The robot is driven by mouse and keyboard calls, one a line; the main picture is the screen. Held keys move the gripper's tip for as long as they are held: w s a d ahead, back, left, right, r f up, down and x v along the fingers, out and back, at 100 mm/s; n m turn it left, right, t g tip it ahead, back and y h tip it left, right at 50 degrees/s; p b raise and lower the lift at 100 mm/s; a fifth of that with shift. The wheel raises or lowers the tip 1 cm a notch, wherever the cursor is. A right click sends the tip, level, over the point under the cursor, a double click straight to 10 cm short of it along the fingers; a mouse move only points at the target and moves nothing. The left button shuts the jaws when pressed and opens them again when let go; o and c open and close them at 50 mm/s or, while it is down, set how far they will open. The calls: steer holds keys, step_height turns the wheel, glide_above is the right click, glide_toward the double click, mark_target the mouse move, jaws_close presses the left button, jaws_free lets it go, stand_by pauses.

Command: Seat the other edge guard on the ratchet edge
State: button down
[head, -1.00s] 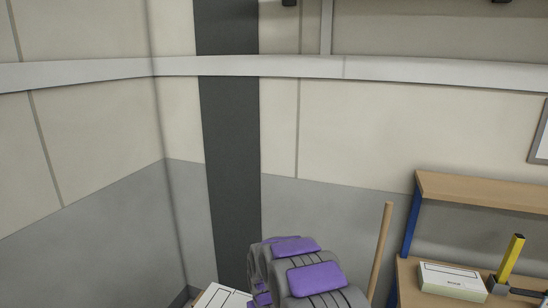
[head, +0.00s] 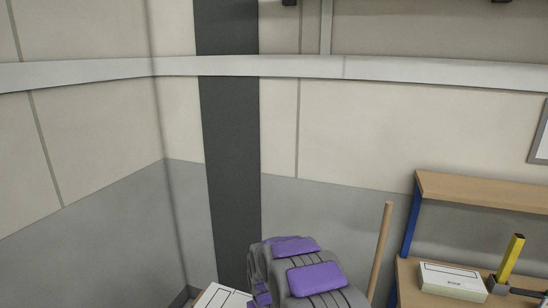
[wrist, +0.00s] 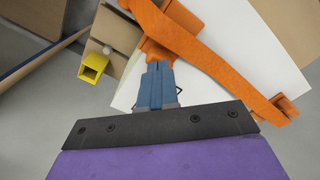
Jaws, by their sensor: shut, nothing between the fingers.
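My gripper (wrist: 157,70) shows in the wrist view, with its blue fingers shut together and nothing visible between them. The fingertips overlap an orange piece in the picture; I cannot tell whether they touch it. A wide orange strap (wrist: 205,62) runs diagonally across a white panel (wrist: 235,30) to an orange bracket-like piece (wrist: 284,107) at the right. I cannot tell for sure which orange part is an edge guard or where the ratchet is.
In the wrist view, a yellow square tube (wrist: 92,67) and a brown block (wrist: 112,38) lie left of the fingers. In the head view, a workbench (head: 430,270) at right holds a box (head: 452,280) and a yellow-handled tool (head: 510,257); a wooden pole (head: 379,250) stands beside it.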

stand_by(0.4)
steer(key=shift+r+p, duration=0.85)
steer(key=shift+r, duration=1.65)
